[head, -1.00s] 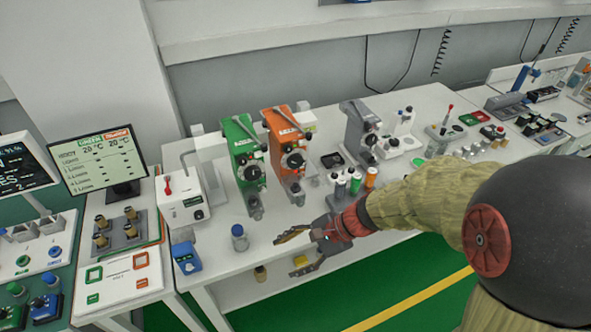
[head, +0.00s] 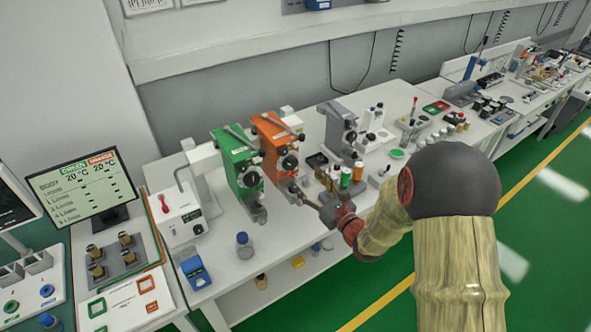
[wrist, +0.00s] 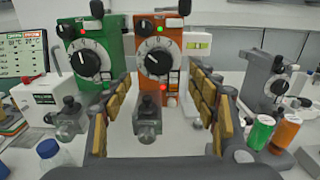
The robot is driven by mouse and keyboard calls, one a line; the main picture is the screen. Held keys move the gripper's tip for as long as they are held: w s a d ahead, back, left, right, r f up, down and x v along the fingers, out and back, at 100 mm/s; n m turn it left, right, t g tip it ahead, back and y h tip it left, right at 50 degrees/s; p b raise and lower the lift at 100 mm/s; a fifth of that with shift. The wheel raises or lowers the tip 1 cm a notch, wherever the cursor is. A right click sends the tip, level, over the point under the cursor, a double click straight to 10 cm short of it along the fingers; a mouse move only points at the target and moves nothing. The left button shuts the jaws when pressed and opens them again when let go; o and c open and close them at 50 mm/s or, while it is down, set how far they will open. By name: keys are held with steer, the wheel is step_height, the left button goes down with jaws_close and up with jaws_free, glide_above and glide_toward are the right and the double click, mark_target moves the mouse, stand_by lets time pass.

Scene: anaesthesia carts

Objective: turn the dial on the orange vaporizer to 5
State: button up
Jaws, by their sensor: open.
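The orange vaporizer (head: 272,142) stands on the white bench between the green vaporizer (head: 232,152) and a grey one (head: 335,130). In the wrist view the orange vaporizer (wrist: 173,35) is straight ahead, with its black dial (wrist: 157,60) on a white scale; the scale's numbers are too small to read. A red light shows below the dial. My gripper (head: 306,196) is in front of the orange vaporizer, near its lower front. In the wrist view my open gripper (wrist: 157,115) has its fingers on both sides of the vaporizer's lower grey fitting (wrist: 147,118). No contact with the dial shows.
Green and orange bottles (head: 346,176) stand just right of my gripper. A clear blue-capped bottle (head: 243,245) and a blue device (head: 194,272) are near the bench's front left. A screen (head: 84,187) stands at left. The bench front between the blue-capped bottle and my gripper is fairly clear.

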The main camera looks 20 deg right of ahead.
mark_target(291, 166)
steer(key=x, duration=0.7)
steer(key=shift+w+a+f+b, duration=0.1)
steer(key=shift+w+a+b, duration=0.05)
steer(key=shift+b, duration=0.2)
steer(key=shift+c, duration=0.4)
steer(key=c, duration=1.1)
steer(key=shift+n+b, duration=0.3)
steer(key=shift+b, duration=0.15)
steer(key=n+b, duration=0.2)
steer(key=b, duration=0.1)
steer(key=n+b, duration=0.3)
steer(key=shift+f, duration=0.25)
steer(key=n+b, duration=0.4)
steer(key=b, duration=0.2)
steer(key=shift+a+r+n+h+b, duration=0.1)
steer(key=shift+n+h+b, duration=0.2)
steer(key=shift+n+b, duration=0.1)
steer(key=o, duration=1.2)
